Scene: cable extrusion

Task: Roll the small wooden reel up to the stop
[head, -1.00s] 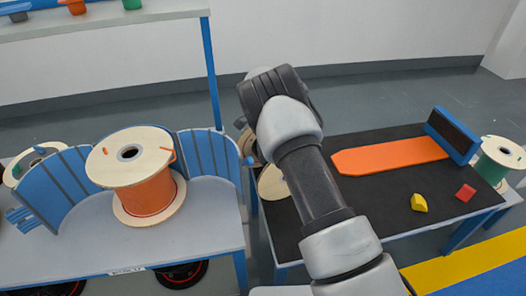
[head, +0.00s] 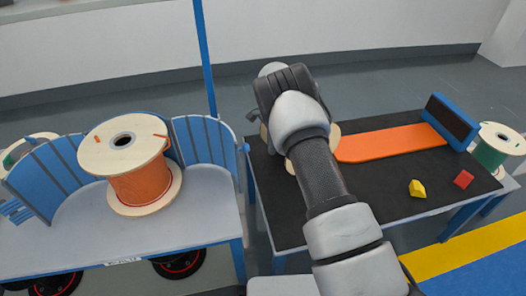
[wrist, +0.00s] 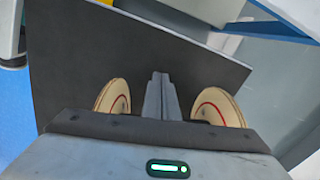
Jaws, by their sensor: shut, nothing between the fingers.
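The small wooden reel (head: 333,134) stands on the black-topped table, mostly hidden behind my arm in the head view, by the left end of the orange strip. In the wrist view its two pale flanges show, the left one (wrist: 113,98) and the right one (wrist: 219,107) with a red ring. My gripper (wrist: 160,82) is shut and empty, its fingers between the two flanges. Whether they touch the reel's core cannot be seen. The stop (head: 451,121), a blue block with a black face, stands at the right end of the orange strip (head: 390,143), apart from the reel.
A yellow block (head: 417,188) and a red block (head: 463,179) lie on the black table (head: 385,190) in front of the strip. A large orange cable reel (head: 143,187) stands on the left table. A green reel (head: 498,150) stands beyond the stop. The strip between looks clear.

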